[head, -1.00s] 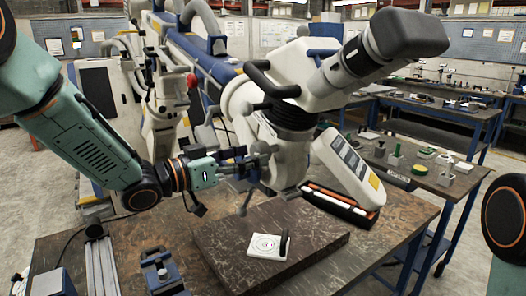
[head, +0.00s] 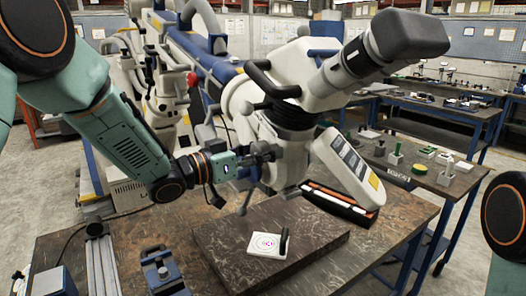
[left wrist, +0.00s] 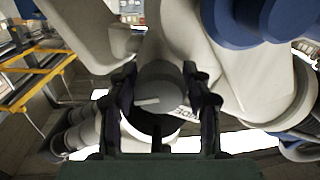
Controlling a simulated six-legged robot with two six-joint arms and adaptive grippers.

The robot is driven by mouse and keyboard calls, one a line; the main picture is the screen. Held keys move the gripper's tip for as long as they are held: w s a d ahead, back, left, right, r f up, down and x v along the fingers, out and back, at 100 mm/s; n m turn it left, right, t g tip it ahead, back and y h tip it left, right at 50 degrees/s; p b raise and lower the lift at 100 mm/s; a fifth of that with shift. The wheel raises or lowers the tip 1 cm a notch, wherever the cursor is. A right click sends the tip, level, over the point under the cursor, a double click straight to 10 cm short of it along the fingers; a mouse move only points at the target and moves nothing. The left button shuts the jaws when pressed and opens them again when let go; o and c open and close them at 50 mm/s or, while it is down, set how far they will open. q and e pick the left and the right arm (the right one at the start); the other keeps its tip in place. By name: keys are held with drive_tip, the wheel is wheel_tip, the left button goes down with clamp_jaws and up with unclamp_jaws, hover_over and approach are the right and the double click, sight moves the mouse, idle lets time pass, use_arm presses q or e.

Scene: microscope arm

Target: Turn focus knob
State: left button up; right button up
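The microscope (head: 300,85) is a large white and grey body with a dark eyepiece, held on a thick arm above the table. A round grey knob (left wrist: 158,80) with a pale pointer mark shows in the left wrist view. A white label with dark letters (left wrist: 186,115) lies just behind it, partly covered. My left gripper (head: 262,158) is at the side of the microscope's lower body. In the left wrist view its two dark fingers (left wrist: 160,88) stand apart on either side of the knob, close to it; contact is not clear. My right gripper is out of view.
A dark slab (head: 225,235) with a white target plate (head: 267,244) lies on the brown table (head: 385,235) below the microscope. A blue clamp (head: 160,272) stands at the front left. A grey control panel (head: 347,165) hangs at the right of the microscope.

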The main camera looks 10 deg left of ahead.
use_arm(q)
drive_tip(key=shift+d, duration=0.1)
drive_tip(key=shift+c, duration=0.8)
drive_tip(key=c, duration=0.5)
drive_tip(key=shift+m+b, duration=0.45)
drive_tip(key=shift+m, duration=0.35)
drive_tip(key=shift+c, duration=0.2)
drive_tip(key=o, duration=1.2)
drive_tip(key=shift+c, duration=0.2)
drive_tip(key=v, duration=1.2)
